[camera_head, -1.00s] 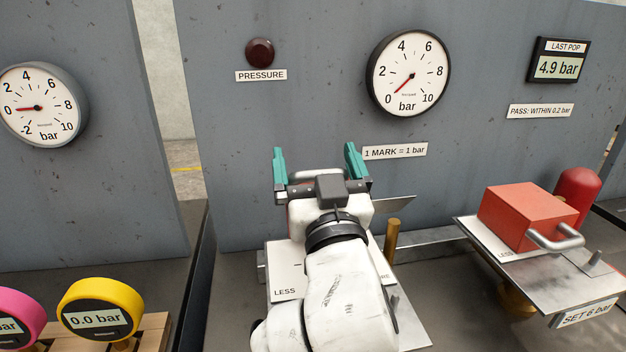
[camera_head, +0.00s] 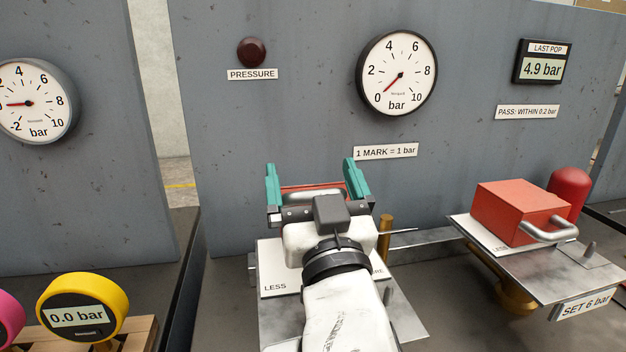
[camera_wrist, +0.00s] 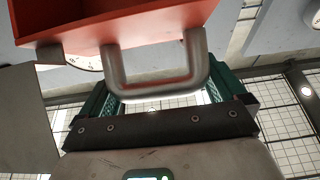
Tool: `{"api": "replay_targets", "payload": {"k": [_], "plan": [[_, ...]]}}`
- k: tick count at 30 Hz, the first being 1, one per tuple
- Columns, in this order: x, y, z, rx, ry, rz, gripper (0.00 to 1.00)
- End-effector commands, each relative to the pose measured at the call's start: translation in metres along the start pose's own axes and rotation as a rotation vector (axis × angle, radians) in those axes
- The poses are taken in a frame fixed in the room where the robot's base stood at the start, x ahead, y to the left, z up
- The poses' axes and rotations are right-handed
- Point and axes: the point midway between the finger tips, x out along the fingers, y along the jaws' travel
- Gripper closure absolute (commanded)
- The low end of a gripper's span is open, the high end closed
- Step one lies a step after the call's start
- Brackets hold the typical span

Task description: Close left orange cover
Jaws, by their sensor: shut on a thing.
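The left orange cover is mostly hidden behind my gripper (camera_head: 311,172) in the head view; only a narrow orange strip (camera_head: 312,188) shows between the teal fingers. In the wrist view the orange cover (camera_wrist: 120,28) fills the top, seen from close up, with its grey metal handle (camera_wrist: 155,85) facing me. My gripper (camera_wrist: 165,92) is shut on this handle, with the teal fingers at its two ends. The right orange cover (camera_head: 520,212) sits on its own plate with its handle towards the front.
A brass post (camera_head: 384,238) stands just right of my gripper. The grey panel (camera_head: 270,130) with a round gauge (camera_head: 397,73) rises close behind. A red cylinder (camera_head: 569,193) stands behind the right cover. A yellow gauge (camera_head: 83,306) is at lower left.

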Motion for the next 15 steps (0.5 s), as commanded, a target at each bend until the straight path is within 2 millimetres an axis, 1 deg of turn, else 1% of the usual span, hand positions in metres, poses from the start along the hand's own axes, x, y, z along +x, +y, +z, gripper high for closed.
{"api": "replay_targets", "payload": {"k": [1,3,4,11,15], "plan": [[-0.001,0.000,-0.008,0.000,0.017,-0.001,0.57],[0.000,0.000,-0.008,0.000,0.017,-0.001,0.57],[-0.001,0.000,-0.008,0.001,0.017,-0.001,0.00],[-0.002,0.000,-0.004,0.001,0.010,-0.001,0.00],[-0.013,-0.001,-0.003,0.001,0.008,-0.002,0.00]]}}
